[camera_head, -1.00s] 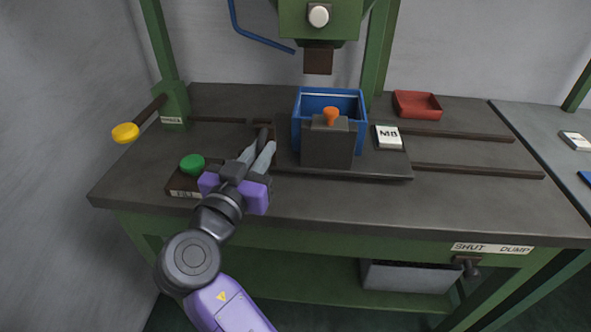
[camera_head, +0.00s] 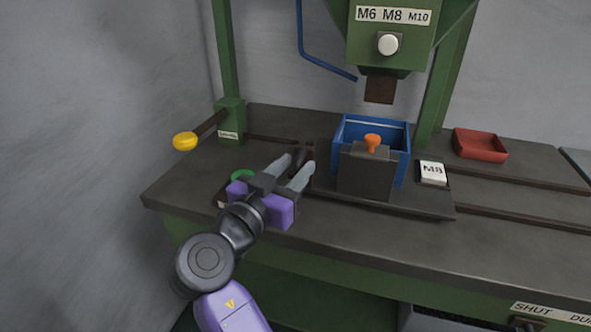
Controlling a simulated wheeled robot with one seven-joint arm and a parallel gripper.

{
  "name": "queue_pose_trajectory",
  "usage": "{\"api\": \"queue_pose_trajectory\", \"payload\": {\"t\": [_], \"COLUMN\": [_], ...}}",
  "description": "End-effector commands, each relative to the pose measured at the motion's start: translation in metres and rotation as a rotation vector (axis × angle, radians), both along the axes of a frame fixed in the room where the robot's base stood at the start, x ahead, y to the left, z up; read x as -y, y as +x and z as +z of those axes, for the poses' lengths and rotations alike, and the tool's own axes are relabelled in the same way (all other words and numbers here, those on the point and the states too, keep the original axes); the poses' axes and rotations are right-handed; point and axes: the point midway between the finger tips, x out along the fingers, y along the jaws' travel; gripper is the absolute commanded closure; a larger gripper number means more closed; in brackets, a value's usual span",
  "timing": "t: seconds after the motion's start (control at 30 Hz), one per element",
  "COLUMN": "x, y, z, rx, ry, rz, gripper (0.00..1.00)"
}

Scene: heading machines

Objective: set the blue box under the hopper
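The blue box (camera_head: 399,160) stands upright on a dark plate on the bench. A dark block (camera_head: 365,177) with an orange knob (camera_head: 372,142) stands in front of it and hides much of its front. The hopper (camera_head: 390,50) is green, with a brown spout (camera_head: 380,88) above the box's back part; exact alignment is hard to tell. My gripper (camera_head: 302,163) is left of the box, low over the bench. Its two grey fingers are apart, with a dark handle (camera_head: 299,158) near and between their tips. I cannot tell whether they touch it.
A green button (camera_head: 243,175) is partly hidden behind my gripper. A yellow-knobbed lever (camera_head: 186,141) sticks out at the left post. An M8 tag (camera_head: 432,172) lies right of the box, and a red tray (camera_head: 480,144) behind it. The bench's right part is mostly clear.

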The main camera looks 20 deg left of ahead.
Motion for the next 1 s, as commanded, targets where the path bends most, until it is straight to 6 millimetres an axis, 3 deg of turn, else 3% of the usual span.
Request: {"api": "queue_pose_trajectory", "payload": {"t": [0.27, 0.7, 1.0], "x": [0.000, -0.013, -0.015], "y": [-0.004, -0.066, -0.077], "z": [-0.003, -0.002, -0.002], "rx": [-0.004, -0.002, -0.003], "ry": [-0.001, -0.002, 0.000], "rz": [-0.002, 0.000, -0.001], "gripper": [0.64, 0.64, 0.64]}}
